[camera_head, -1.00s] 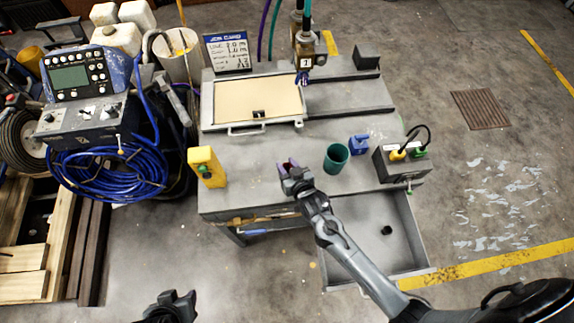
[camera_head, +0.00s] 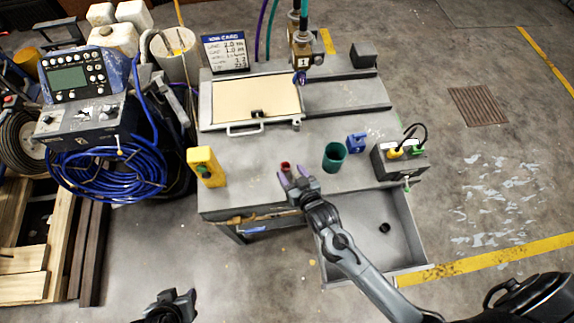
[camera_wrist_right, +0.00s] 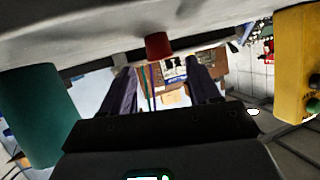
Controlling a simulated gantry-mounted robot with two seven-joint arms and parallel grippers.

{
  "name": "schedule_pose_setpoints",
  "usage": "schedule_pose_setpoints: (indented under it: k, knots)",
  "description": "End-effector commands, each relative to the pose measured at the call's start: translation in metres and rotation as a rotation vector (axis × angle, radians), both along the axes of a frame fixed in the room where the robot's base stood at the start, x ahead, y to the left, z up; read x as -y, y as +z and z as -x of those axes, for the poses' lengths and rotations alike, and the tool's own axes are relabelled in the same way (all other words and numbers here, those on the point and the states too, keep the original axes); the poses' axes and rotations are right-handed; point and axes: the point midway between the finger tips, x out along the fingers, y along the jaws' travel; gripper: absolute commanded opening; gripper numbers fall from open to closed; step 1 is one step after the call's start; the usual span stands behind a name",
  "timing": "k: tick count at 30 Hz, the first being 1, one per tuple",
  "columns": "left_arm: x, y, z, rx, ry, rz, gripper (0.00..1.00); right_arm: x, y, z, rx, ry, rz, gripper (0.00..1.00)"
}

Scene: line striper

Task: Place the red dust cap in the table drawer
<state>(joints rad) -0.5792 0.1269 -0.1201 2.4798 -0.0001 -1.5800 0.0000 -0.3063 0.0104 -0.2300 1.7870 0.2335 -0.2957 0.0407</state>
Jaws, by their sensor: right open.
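The red dust cap (camera_head: 285,166) is on the table top (camera_head: 255,175) near its front edge, left of the green cup. It also shows in the right wrist view (camera_wrist_right: 158,45), just beyond the fingertips. My right gripper (camera_head: 293,175) is open, its purple-grey fingers (camera_wrist_right: 162,78) spread and pointing towards the cap; I cannot tell if they touch it. The table drawer (camera_head: 362,240) is pulled out at the front right, below my right forearm, with a small black round thing (camera_head: 384,227) inside. My left gripper (camera_head: 172,304) is at the bottom edge, away from the table; its jaw state is unclear.
A green cup (camera_head: 334,158), a blue part (camera_head: 356,143) and a grey box with cables (camera_head: 398,162) stand right of the cap. A yellow block (camera_head: 206,167) stands left. A framed panel with a handle (camera_head: 250,100) lies behind.

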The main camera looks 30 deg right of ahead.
Motion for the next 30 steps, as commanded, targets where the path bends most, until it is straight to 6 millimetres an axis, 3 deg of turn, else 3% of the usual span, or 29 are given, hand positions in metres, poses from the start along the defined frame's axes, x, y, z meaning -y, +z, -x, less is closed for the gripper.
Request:
schedule_pose_setpoints:
  k: [3, 9, 19, 25, 30]
  knots:
    - [0.000, 0.005, 0.000, 0.000, -0.001, -0.001, 0.38, 0.000, 0.010, 0.022, -0.002, 0.001, 0.000, 0.61]
    - [0.000, 0.008, 0.000, 0.000, 0.000, 0.000, 0.38, 0.000, 0.020, 0.049, -0.002, 0.002, 0.001, 0.61]
    - [0.003, 0.009, 0.000, 0.000, 0.007, 0.011, 0.38, 0.001, 0.028, 0.066, -0.034, 0.011, 0.000, 0.61]
    - [0.003, 0.009, 0.000, 0.000, 0.009, 0.012, 0.38, 0.006, 0.033, 0.085, -0.226, 0.063, 0.008, 0.61]
    - [0.003, 0.009, 0.000, -0.001, 0.007, 0.011, 0.38, 0.015, 0.045, 0.121, -0.466, 0.128, 0.045, 0.61]
